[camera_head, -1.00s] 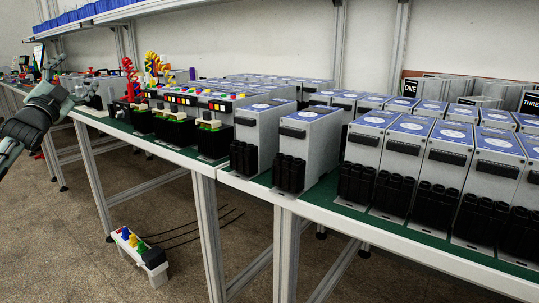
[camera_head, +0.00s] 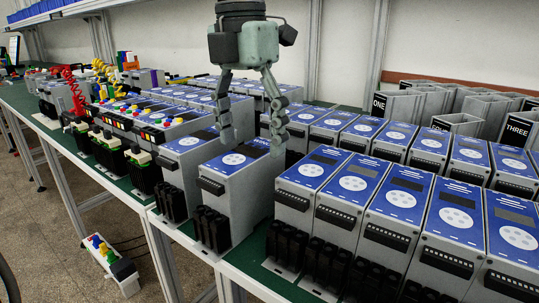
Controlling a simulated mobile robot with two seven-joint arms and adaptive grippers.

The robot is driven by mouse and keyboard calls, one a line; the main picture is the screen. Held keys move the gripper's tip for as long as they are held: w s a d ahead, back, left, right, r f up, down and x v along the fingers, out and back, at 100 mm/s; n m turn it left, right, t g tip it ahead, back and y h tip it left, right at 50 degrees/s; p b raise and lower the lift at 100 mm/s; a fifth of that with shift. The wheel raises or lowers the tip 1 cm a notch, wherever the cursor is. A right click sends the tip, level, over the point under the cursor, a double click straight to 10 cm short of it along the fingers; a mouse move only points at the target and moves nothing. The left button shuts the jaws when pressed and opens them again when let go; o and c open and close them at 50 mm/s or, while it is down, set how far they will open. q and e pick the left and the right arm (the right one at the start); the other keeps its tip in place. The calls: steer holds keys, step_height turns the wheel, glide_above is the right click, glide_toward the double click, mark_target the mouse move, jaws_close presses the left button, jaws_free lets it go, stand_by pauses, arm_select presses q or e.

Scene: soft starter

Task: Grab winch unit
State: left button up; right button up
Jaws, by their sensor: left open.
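Several grey box-shaped units with blue tops and black terminal blocks stand in rows on the green-topped table. I cannot read a label that marks one as the winch unit. My left gripper (camera_head: 252,140) points down, open and empty, over the rear part of one front-row unit (camera_head: 235,187). One finger is toward that unit's left side and the other toward its right side. I cannot tell whether the fingertips touch it. A similar unit (camera_head: 182,160) stands close on its left. My right gripper is not in view.
More blue-topped units (camera_head: 395,215) crowd the table on the right. Smaller units with coloured buttons (camera_head: 110,140) stand on the left. Open grey holders marked ONE (camera_head: 397,105) and THREE (camera_head: 517,130) stand at the back. A device with coloured knobs (camera_head: 108,258) lies on the floor.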

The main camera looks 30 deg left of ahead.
mark_target(246, 182)
arm_select(q)
steer(key=shift+y, duration=0.3)
steer(key=f, duration=0.5)
steer(key=a+f, duration=0.1)
steer(key=f, duration=0.2)
steer(key=shift+s, duration=0.2)
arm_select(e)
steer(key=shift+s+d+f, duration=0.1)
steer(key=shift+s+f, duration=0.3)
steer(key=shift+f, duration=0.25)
arm_select(q)
steer(key=shift+f, duration=0.25)
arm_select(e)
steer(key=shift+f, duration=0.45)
arm_select(q)
jaws_close()
